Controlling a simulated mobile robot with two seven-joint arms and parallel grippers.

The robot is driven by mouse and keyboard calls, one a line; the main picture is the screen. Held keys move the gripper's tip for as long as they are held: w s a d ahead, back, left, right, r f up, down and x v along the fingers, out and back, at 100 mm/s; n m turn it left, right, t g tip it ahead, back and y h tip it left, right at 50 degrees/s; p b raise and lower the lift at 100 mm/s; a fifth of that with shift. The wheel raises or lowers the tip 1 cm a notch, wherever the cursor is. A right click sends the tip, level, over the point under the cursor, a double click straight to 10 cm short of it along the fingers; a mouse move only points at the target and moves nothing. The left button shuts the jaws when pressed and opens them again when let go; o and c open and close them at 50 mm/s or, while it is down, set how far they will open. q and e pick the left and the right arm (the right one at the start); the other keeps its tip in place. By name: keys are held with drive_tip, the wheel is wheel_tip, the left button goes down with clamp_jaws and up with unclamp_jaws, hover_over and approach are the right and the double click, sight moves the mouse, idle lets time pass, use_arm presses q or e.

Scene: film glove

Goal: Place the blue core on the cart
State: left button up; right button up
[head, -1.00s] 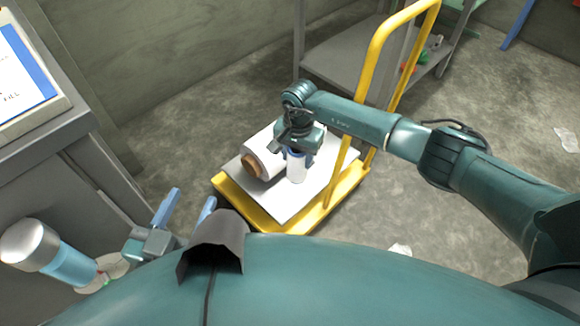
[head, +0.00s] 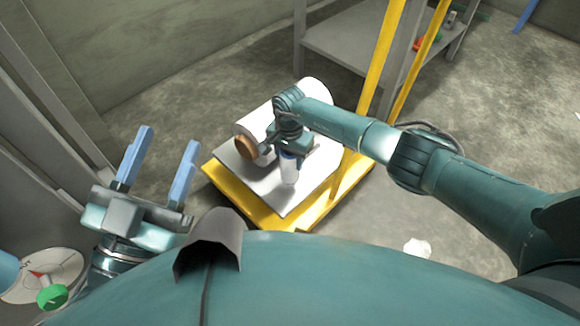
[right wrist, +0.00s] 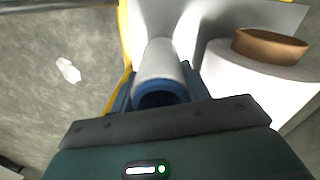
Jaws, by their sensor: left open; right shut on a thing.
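My right gripper (head: 288,150) is shut on a small white film roll (head: 288,172) with a blue core. In the right wrist view the blue core (right wrist: 162,96) faces the camera, with the white film (right wrist: 160,62) beyond it between the fingers. The roll is upright over the deck of the yellow-framed cart (head: 228,184); I cannot tell whether its lower end touches. A larger white roll with a brown core (head: 246,149) lies on the deck beside it, partly hidden by my right gripper. My left gripper (head: 168,140) is open and empty, left of the cart.
The cart's yellow handle (head: 378,70) rises on the right, close to my right arm. A grey shelf (head: 340,42) stands behind. A green knob (head: 52,297) is at the lower left. White scrap (head: 417,246) lies on the floor right of the cart.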

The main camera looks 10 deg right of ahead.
sight(289, 173)
use_arm(q)
wheel_tip(289, 173, up, 3)
drive_tip(key=m+h, duration=0.1)
drive_tip(key=m+h+b, duration=0.1)
drive_tip(key=shift+w+a+f+t+h+b, duration=0.2)
drive_tip(key=shift+t+h+b, duration=0.1)
drive_tip(key=shift+t, duration=0.1)
use_arm(e)
wheel_tip(289, 173, down, 4)
drive_tip(key=shift+r, duration=0.1)
use_arm(q)
drive_tip(key=shift+m, duration=0.3)
use_arm(e)
drive_tip(key=shift+f, duration=0.2)
drive_tip(key=shift+f+b, duration=0.15)
drive_tip(key=shift+b, duration=0.3)
drive_tip(key=o, duration=1)
use_arm(q)
drive_tip(key=shift+r+m+h, duration=0.4)
drive_tip(key=shift+r+h, duration=0.1)
drive_tip(key=shift+r, duration=0.1)
